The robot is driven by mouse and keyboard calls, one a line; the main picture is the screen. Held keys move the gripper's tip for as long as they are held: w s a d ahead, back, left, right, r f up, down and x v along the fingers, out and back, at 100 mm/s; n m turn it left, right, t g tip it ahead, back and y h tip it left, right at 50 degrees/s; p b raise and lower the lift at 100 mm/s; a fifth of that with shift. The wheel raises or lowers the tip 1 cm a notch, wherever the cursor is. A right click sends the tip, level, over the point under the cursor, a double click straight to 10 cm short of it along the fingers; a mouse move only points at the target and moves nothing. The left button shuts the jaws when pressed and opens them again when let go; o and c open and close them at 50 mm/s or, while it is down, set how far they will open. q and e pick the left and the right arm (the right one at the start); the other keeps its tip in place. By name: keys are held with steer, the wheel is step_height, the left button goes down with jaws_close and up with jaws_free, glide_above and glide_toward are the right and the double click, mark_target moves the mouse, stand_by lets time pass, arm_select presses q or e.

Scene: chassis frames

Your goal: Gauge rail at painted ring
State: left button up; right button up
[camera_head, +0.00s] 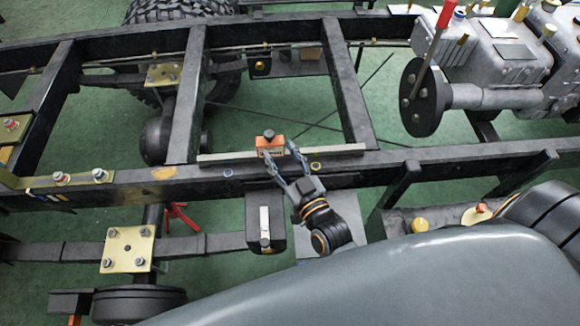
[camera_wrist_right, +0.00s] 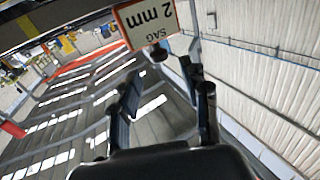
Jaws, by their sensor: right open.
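The chassis rail (camera_head: 120,188) runs across the head view. A pale straightedge (camera_head: 335,151) lies along it. An orange gauge block (camera_head: 270,146) with a black knob sits at the straightedge's middle. In the right wrist view an orange-edged plate reading "SAG 2 mm" (camera_wrist_right: 147,20) appears to be its label. A yellow painted ring (camera_head: 316,166) is on the rail, right of the block; a blue ring (camera_head: 228,173) is to its left. My right gripper (camera_head: 282,148) is open, its fingers spread close to the block; contact is unclear. It also shows in the wrist view (camera_wrist_right: 160,70). My left gripper is not in view.
Cross members (camera_head: 187,100) join the rails. A grey gearbox (camera_head: 490,60) with a black flange (camera_head: 422,97) stands at upper right. A dark box (camera_head: 265,222) with a pale strip hangs below the rail. Bolts (camera_head: 98,176) stand up from the rail at left.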

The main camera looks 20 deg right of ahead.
steer(key=s, duration=0.4)
steer(key=shift+s+d, duration=0.25)
steer(key=shift+s, duration=0.15)
